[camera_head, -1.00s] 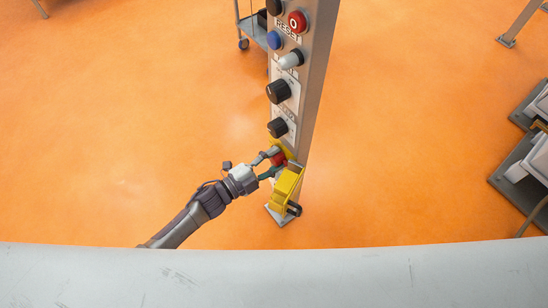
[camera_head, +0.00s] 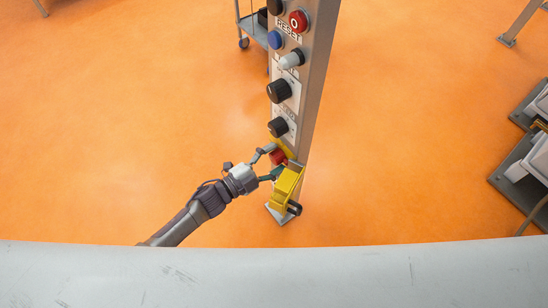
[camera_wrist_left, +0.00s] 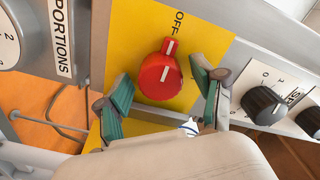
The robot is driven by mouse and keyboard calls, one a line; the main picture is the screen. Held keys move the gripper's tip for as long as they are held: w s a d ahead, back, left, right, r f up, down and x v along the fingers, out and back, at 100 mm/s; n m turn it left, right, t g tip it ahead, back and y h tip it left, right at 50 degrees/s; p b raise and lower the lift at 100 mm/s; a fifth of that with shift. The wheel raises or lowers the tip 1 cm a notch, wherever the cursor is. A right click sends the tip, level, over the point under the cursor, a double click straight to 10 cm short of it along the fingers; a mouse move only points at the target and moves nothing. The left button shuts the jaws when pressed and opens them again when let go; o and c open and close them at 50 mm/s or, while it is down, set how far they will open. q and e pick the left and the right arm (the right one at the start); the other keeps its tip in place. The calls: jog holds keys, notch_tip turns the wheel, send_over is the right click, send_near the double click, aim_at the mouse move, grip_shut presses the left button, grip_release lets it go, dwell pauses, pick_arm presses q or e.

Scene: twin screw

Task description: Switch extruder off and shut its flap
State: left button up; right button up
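The red switch knob (camera_head: 278,157) sits on a yellow plate low on the grey post. In the left wrist view the red knob (camera_wrist_left: 158,78) has its white mark toward the "OFF" lettering on the yellow plate (camera_wrist_left: 130,40). The yellow flap (camera_head: 288,183) stands out from the post below the knob, open. My left gripper (camera_head: 268,163) is open at the knob; in the wrist view its green-padded fingers (camera_wrist_left: 160,88) are either side of the knob, with gaps. My right gripper is in neither view.
The post carries several controls above, including a red button (camera_head: 298,20), a blue button (camera_head: 275,40) and black dials (camera_head: 279,91). A cart (camera_head: 254,30) stands behind. Grey equipment (camera_head: 520,170) is at the far right. The orange floor around the post is clear.

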pick_arm(q)
jog(key=v, duration=1.2)
dwell(0.4)
jog(key=s+a+f+n+y, duration=0.2)
jog(key=a+f+n+y, duration=0.35)
jog(key=f, duration=0.55)
jog(key=s+a+f+n+y, duration=0.2)
jog(key=a+f+n+y, duration=0.35)
jog(key=f, duration=0.55)
jog(key=s+a+f+n+g+y, duration=0.1)
jog(key=s+f+n+g, duration=0.3)
jog(key=s, duration=1)
jog(key=s+a+f+n+g+y, duration=0.2)
jog(key=s+f+n+g, duration=0.2)
jog(key=s+f, duration=0.7)
jog(key=s+g, duration=0.1)
jog(key=s, duration=0.2)
jog(key=shift+s+g+y, duration=0.3)
jog(key=shift+f, duration=0.1)
